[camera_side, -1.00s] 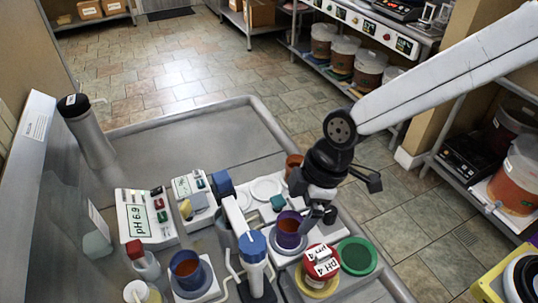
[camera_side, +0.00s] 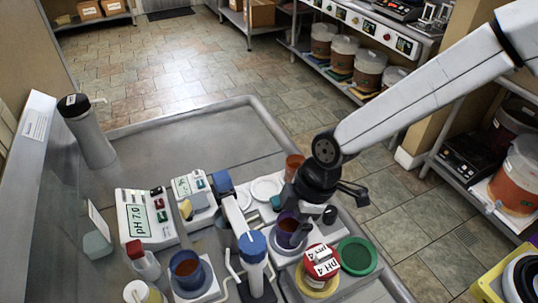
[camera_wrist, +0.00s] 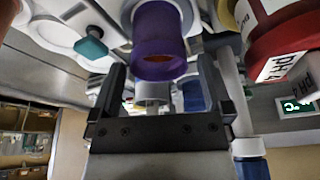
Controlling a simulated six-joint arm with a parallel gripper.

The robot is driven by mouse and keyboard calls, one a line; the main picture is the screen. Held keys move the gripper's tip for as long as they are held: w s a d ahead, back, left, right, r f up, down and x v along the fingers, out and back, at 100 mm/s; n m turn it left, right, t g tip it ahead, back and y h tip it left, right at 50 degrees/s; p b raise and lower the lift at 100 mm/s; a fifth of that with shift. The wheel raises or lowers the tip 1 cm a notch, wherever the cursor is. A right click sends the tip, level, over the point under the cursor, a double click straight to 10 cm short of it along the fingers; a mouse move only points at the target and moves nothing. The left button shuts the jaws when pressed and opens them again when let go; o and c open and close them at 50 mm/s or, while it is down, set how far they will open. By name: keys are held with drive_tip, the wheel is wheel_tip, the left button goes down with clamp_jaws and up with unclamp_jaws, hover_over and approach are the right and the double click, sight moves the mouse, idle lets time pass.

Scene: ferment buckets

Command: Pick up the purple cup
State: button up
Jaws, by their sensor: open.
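The purple cup (camera_side: 285,231) stands upright on a round grey plate of a white device in the side view, with reddish-brown liquid inside. In the wrist view the purple cup (camera_wrist: 158,35) is at the top centre, just beyond and between the finger tips. My gripper (camera_side: 302,224) is at the cup's right side, low and very close to it. In the wrist view my gripper (camera_wrist: 162,66) is open, one finger on each side of the cup's line. Whether a finger touches the cup cannot be told.
A blue cup (camera_side: 187,270) stands to the left and an orange-brown cup (camera_side: 294,165) behind. A red-capped pH 4 container (camera_side: 319,262) and a green lid (camera_side: 357,255) are close on the right. A blue-topped probe arm (camera_side: 252,247) stands left of the purple cup.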

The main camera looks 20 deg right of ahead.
sight(287, 228)
drive_tip(key=shift+x, duration=1.95)
drive_tip(key=shift+w, duration=0.1)
drive_tip(key=shift+c, duration=0.2)
drive_tip(key=c, duration=1.2)
drive_tip(key=shift+r, duration=0.15)
drive_tip(key=shift+r, duration=0.85)
drive_tip(key=s+d+r, duration=0.7)
drive_tip(key=s+r, duration=0.4)
drive_tip(key=shift+s+d, duration=0.35)
drive_tip(key=shift+d, duration=0.05)
